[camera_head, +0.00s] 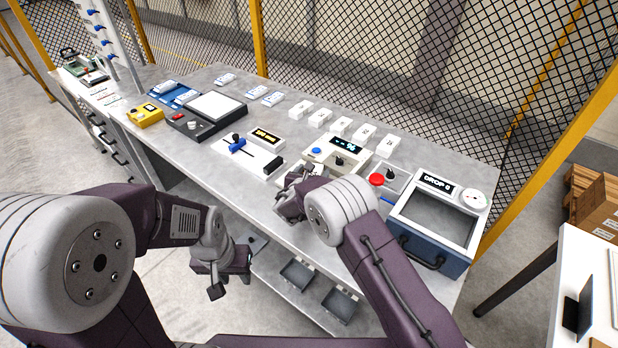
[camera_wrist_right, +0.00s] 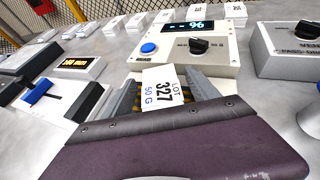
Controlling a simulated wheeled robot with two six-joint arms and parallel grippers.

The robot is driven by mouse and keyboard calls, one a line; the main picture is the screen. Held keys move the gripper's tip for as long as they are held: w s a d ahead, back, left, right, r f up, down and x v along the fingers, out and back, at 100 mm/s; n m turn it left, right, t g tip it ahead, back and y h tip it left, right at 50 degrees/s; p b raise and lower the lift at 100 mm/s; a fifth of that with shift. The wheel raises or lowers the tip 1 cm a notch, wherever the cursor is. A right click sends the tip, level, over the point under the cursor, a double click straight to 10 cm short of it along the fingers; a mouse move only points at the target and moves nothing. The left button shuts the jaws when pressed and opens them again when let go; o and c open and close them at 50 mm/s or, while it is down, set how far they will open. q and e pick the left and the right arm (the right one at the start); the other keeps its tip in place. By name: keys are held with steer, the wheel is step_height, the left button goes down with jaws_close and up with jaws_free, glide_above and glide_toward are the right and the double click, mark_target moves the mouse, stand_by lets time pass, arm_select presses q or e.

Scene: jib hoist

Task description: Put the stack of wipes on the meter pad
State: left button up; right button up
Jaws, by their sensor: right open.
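No pad is clearly marked. My left gripper (camera_head: 218,278) hangs in front of the bench, away from the objects; its opening is unclear.
A slider box (camera_head: 250,155) stands left of the meter, and a red-button box (camera_head: 385,182) and a blue drop box (camera_head: 438,225) stand right of it. Several white blocks (camera_head: 341,126) line the back. A dark device with a white plate (camera_head: 215,106) is farther left.

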steer(key=b+v, duration=0.1)
steer(key=v, duration=1)
steer(key=shift+s, duration=0.25)
